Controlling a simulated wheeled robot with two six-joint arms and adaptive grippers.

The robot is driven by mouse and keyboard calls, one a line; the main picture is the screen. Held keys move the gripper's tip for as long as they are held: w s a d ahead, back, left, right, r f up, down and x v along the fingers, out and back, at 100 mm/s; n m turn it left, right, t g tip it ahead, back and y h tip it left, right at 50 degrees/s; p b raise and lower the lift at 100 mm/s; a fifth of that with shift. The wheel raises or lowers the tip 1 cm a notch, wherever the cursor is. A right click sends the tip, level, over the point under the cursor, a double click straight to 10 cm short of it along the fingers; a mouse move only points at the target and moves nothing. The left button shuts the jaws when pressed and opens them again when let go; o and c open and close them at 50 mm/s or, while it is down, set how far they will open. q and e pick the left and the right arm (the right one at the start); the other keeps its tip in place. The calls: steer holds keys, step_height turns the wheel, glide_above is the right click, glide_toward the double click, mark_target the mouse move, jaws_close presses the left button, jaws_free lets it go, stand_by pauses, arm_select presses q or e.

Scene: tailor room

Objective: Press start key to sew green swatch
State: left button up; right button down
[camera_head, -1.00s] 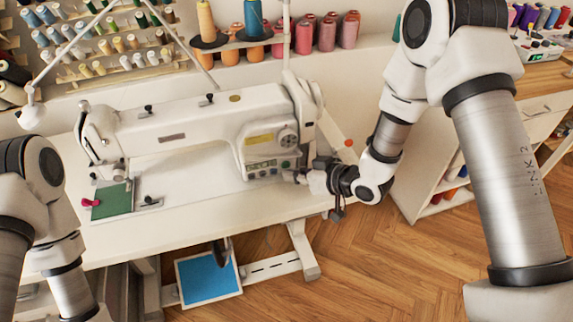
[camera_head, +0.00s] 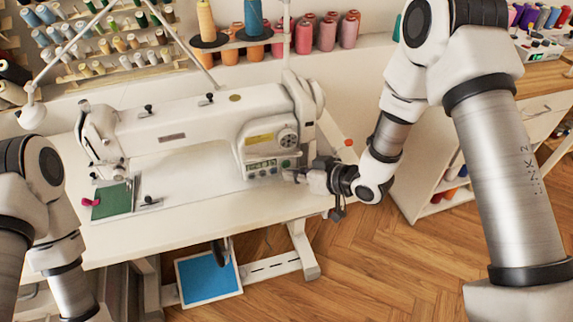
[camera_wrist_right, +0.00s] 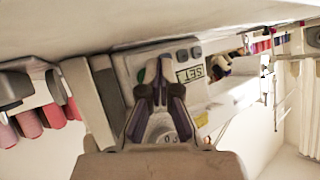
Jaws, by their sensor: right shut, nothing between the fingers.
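The white sewing machine (camera_head: 195,130) stands on its table. The green swatch (camera_head: 112,201) lies flat under the machine's head at the left. The control panel (camera_head: 262,167) is low on the machine's right end, with a small display and keys. My right gripper (camera_head: 288,175) is shut and empty, just right of and below the panel. In the right wrist view, the closed fingertips (camera_wrist_right: 163,72) are in front of the panel (camera_wrist_right: 190,52), close to a green key (camera_wrist_right: 141,76) that they partly cover. Contact cannot be told. My left arm is at the left edge; its gripper is out of view.
A red-handled item (camera_head: 90,202) lies by the swatch. Thread spools (camera_head: 325,33) stand on the rack behind the machine. A blue panel (camera_head: 208,274) is below the table. A white shelf unit (camera_head: 415,180) stands to the right. The table front (camera_head: 190,220) is clear.

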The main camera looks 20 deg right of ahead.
steer(key=shift+w, duration=0.2)
steer(key=shift+w, duration=0.25)
